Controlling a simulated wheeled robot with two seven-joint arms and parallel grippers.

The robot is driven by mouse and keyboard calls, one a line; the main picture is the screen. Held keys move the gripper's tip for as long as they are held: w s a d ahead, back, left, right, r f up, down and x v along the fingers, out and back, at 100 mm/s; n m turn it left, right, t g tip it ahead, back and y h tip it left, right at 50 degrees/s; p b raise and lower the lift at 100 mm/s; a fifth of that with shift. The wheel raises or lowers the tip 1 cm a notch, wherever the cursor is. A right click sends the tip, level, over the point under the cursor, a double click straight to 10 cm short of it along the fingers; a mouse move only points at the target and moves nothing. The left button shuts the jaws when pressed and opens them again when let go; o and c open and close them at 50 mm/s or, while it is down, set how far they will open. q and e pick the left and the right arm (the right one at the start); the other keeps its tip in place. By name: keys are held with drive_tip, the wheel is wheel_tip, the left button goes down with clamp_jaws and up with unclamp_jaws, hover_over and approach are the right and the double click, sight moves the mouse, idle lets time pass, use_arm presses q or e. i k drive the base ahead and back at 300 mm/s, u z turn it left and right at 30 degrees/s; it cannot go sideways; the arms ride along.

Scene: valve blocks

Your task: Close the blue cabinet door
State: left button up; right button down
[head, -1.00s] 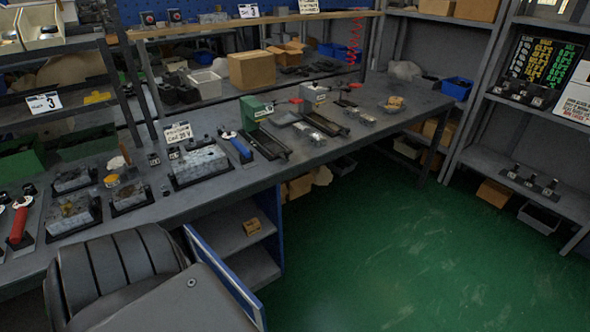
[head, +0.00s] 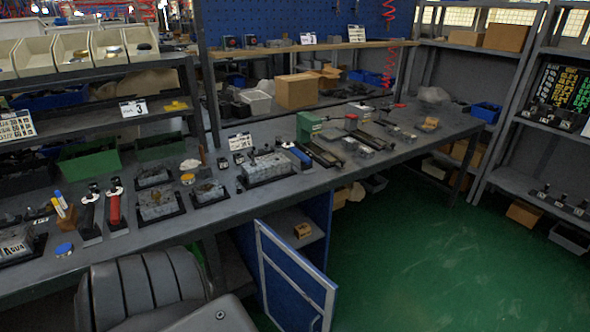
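The blue cabinet (head: 317,218) stands under the workbench. Its door (head: 296,278) has a blue panel with a pale frame and stands open, swung out toward me. The inside shelf shows behind it, with a small brown box (head: 303,230) on it. A dark padded part of my own arm fills the lower left in front of the bench, left of the door. Neither of my grippers shows in this view, so I cannot see whether either one touches the door.
Green floor (head: 420,260) is clear right of the door. Grey shelves (head: 515,180) stand at the far right.

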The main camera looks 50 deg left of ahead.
sight(297, 297)
drive_tip(key=z, duration=0.1)
drive_tip(key=k, duration=0.45)
drive_tip(key=u, duration=1.6)
